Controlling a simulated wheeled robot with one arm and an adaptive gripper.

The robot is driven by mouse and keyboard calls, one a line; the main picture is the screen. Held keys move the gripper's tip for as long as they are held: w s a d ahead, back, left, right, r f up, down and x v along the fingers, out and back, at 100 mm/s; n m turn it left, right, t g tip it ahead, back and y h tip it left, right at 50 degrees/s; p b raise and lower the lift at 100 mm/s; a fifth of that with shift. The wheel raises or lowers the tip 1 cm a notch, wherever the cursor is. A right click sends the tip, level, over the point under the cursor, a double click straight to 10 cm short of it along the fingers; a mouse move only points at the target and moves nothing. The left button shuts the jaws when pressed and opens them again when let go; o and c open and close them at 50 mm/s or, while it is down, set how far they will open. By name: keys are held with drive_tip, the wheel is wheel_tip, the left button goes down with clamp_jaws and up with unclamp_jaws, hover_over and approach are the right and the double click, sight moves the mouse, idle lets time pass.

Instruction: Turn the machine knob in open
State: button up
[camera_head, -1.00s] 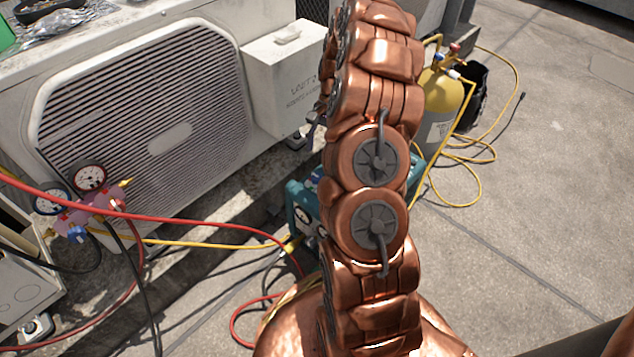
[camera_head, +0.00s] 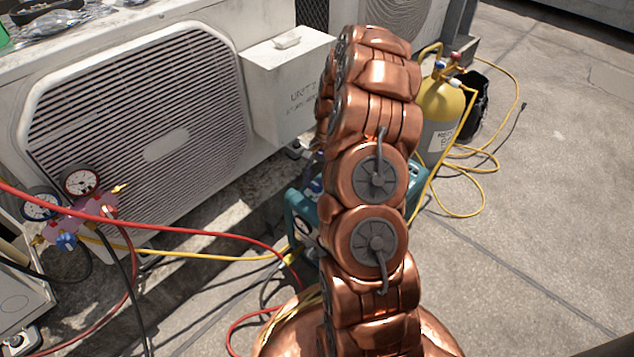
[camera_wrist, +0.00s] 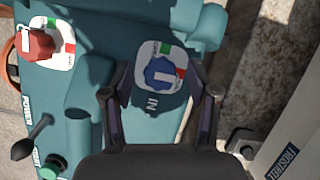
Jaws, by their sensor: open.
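The teal machine (camera_head: 302,205) stands on the ground behind my arm in the head view, mostly hidden by it. In the wrist view, the machine (camera_wrist: 85,95) fills the left and middle. Its blue knob (camera_wrist: 160,73) sits on a white plate with green and red marks, next to the word IN. My gripper (camera_wrist: 163,88) is open, its two fingers on either side of the blue knob in the picture. I cannot tell whether they touch it. A red knob (camera_wrist: 35,44) on a similar plate is at the upper left. The head view hides my gripper.
A white condenser (camera_head: 150,130) with a grey box (camera_head: 290,85) stands left of the arm. Red and yellow hoses run from the gauge manifold (camera_head: 75,215). A yellow cylinder (camera_head: 438,105) stands behind at right. The right-hand floor is largely clear. A black lever (camera_wrist: 32,138) is on the machine.

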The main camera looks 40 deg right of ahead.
clamp_jaws()
idle(0.4)
